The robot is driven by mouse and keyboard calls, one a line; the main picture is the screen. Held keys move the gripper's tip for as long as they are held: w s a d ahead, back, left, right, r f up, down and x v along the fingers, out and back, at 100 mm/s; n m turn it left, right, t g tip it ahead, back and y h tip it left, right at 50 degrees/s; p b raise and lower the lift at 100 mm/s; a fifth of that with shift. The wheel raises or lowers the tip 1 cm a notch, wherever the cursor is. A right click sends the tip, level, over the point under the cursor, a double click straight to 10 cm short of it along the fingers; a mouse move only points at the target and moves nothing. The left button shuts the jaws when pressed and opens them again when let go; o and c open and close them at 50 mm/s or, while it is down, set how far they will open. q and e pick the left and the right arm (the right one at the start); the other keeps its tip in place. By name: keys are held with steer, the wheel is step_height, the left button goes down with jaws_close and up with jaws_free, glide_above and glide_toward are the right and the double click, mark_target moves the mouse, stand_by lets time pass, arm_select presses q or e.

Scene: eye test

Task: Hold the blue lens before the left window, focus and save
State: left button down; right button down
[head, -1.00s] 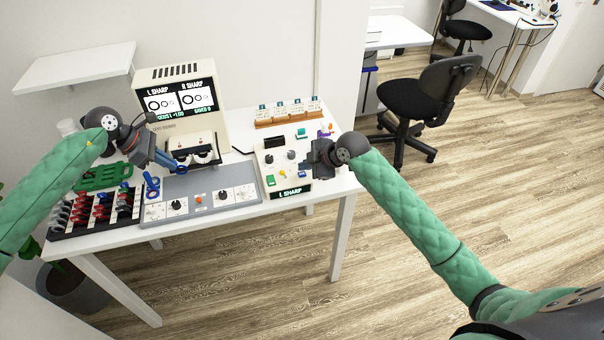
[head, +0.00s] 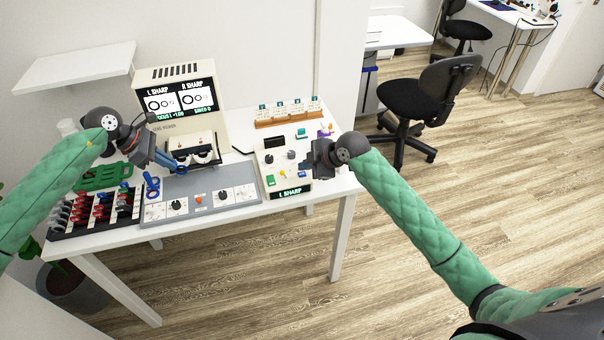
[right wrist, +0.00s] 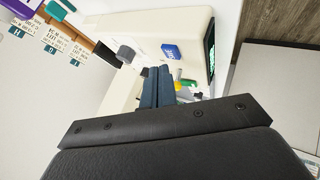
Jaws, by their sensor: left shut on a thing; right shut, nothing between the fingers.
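My left gripper (head: 170,161) is shut on the blue lens (head: 176,164), largely hidden by the fingers, close before the left window of the cream viewer (head: 180,122). The viewer's screen (head: 180,101) reads L SHARP, R SHARP, a focus of L +1.00 and what looks like SAVED 0. My right gripper (head: 309,167) is shut and empty at the right side of the control box (head: 266,160); its fingers also show in the right wrist view (right wrist: 157,85). The box has dark knobs, a green button (head: 271,180), a yellow button (head: 284,174) and a blue button (right wrist: 170,52). Its display (head: 290,191) reads L SHARP.
A grey panel (head: 208,185) with knobs lies before the viewer. A rack (head: 96,212) of red, black and grey lenses stands at left, near a green tray (head: 100,177). A blue ring-shaped piece (head: 152,186) stands beside it. Labelled cards (head: 288,114) stand behind the box.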

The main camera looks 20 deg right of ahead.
mark_target(306, 175)
steer(key=shift+f, duration=0.15)
stand_by(0.3)
steer(key=shift+f, duration=0.25)
steer(key=shift+f, duration=0.4)
stand_by(0.9)
steer(key=shift+r, duration=0.85)
steer(key=shift+r, duration=0.1)
steer(key=shift+r, duration=2.4)
